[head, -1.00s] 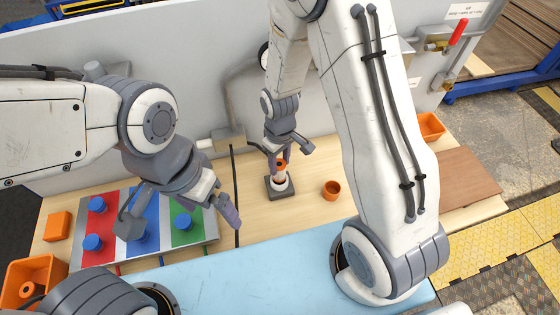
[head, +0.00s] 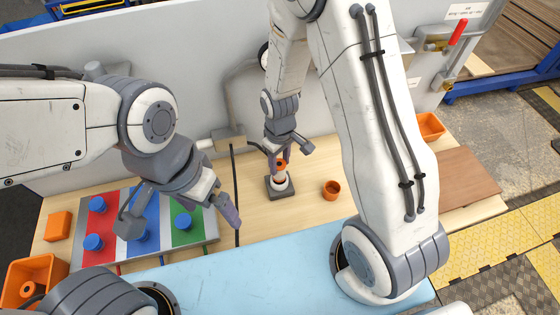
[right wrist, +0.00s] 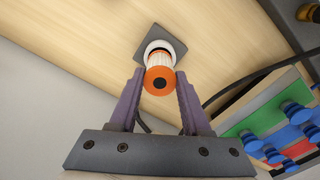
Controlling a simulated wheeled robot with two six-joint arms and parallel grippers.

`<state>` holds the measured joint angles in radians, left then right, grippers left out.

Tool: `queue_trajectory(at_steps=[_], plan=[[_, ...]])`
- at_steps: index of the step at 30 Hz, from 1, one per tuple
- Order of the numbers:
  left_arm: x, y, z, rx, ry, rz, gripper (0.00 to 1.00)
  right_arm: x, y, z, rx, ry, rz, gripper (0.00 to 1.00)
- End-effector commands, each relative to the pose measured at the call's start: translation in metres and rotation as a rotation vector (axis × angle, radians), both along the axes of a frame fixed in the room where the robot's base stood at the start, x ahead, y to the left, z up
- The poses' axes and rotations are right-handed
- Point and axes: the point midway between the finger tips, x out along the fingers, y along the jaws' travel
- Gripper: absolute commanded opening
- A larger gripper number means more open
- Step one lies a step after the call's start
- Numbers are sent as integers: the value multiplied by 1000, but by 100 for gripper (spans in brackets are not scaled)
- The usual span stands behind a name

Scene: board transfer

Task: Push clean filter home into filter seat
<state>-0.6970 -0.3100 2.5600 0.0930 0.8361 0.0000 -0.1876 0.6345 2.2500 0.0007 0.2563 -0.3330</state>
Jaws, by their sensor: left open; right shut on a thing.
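The clean filter (right wrist: 159,76), white with an orange end cap that has a dark hole, stands in the filter seat (right wrist: 172,46), a dark square base with a white ring. In the head view the filter (head: 281,166) is upright in the seat (head: 280,190). How deep it sits is hard to tell. My right gripper (head: 282,158) is shut on the filter's orange end from above; in the right wrist view its fingers (right wrist: 160,88) are on both sides of the cap. My left gripper (head: 184,220) is open and empty over the coloured board.
A board (head: 212,226) with red, blue and green strips and blue knobs lies at left. Orange bins are at far left (head: 62,268) and back right (head: 431,126). A grey wall (head: 190,100) rises behind.

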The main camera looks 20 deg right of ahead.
Motion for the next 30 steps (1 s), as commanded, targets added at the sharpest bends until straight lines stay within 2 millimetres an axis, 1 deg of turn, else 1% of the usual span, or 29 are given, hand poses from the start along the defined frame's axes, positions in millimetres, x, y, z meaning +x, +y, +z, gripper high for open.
queue_trajectory(at_steps=[30], plan=[[0,0,-17,0,0,0,98,0,0,-22,0,0,0,0]])
